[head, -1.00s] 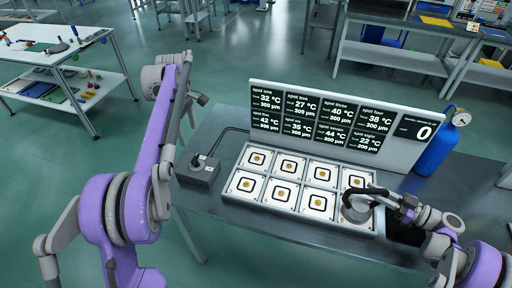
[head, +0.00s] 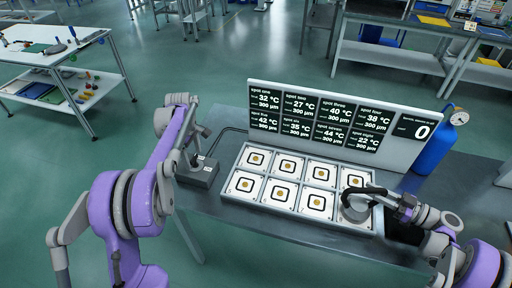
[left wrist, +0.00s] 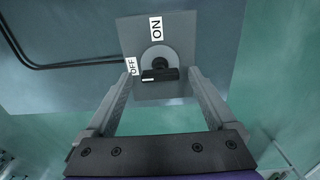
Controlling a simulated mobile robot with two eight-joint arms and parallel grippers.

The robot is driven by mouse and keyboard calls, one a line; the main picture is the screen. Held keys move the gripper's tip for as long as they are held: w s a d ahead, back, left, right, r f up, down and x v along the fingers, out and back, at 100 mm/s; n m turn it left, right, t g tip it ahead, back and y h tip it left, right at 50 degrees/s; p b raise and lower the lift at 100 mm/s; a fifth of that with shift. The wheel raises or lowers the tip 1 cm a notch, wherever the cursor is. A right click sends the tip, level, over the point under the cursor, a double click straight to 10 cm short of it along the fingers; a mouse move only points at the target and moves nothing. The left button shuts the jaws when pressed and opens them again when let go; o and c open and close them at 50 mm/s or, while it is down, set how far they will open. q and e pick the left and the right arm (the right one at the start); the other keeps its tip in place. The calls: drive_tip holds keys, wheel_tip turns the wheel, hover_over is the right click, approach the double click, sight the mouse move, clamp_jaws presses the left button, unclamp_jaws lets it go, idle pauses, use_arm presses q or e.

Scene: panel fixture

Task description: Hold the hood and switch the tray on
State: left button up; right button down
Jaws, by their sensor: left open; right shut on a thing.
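The white tray (head: 245,212) holds several square tiles with round gold centres. The hood (head: 353,210), a grey rounded piece with a dark curved handle, sits over the tray's front right corner. My right gripper (head: 372,198) is shut on it. The grey switch box (head: 204,174) stands left of the tray. In the left wrist view the switch box (left wrist: 132,38) has ON and OFF labels and a black knob (left wrist: 160,75). My left gripper (left wrist: 163,70) is open, its fingertips on either side of the knob, apart from it.
A display panel (head: 405,155) with temperature readings and a "0" stands behind the tray. A blue cylinder with a gauge (head: 432,150) is at its right. A cable (head: 222,135) runs from the box.

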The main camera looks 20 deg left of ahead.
use_arm(q)
drive_tip(key=c, duration=1.4)
drive_tip(key=m, duration=0.4)
drive_tip(key=shift+m, duration=0.4)
drive_tip(key=m, duration=0.4)
drive_tip(key=shift+m, duration=0.3)
drive_tip(key=m, duration=0.4)
drive_tip(key=shift+m, duration=2.2)
